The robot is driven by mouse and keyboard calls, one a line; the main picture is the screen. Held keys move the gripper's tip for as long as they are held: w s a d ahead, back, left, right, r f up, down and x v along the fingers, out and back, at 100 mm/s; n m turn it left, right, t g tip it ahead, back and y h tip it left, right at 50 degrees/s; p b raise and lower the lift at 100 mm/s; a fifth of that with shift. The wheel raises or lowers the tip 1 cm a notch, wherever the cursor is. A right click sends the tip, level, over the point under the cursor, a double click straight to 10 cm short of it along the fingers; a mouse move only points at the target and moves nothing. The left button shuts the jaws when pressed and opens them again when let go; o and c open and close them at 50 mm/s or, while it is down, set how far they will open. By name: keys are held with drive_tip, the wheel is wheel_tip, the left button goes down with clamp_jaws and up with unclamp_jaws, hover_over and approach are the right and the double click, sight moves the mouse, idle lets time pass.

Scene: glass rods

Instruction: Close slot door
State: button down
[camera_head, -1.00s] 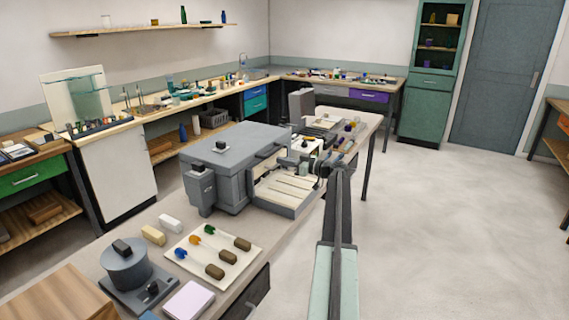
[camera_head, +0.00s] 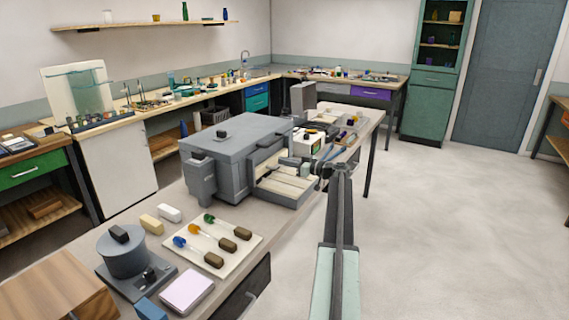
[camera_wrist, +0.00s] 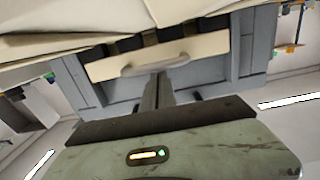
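A grey box-shaped kiln (camera_head: 236,140) stands on the long bench. Its front is open, with a flat, cream-lined shelf or door (camera_head: 287,190) sticking out low in front. In the wrist view, a cream panel with a pale handle (camera_wrist: 185,60) lies across a grey frame (camera_wrist: 262,45). I cannot tell for sure which of these is the slot door. My gripper (camera_head: 307,167) is over the right part of the cream-lined front. In the wrist view, its narrow dark fingers (camera_wrist: 158,90) point at the handle. Contact and finger gap are unclear.
Small tools and a white-fronted box (camera_head: 308,140) stand beyond the kiln. The floor on the right is clear.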

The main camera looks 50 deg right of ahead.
drive_tip(key=shift+s+a+f, duration=0.1)
drive_tip(key=shift+f, duration=0.15)
wheel_tip(320, 180, up, 6)
drive_tip(key=p, duration=0.6)
drive_tip(key=f+b+v, duration=0.1)
drive_tip(key=v, duration=0.9)
drive_tip(key=shift+s+f, duration=0.3)
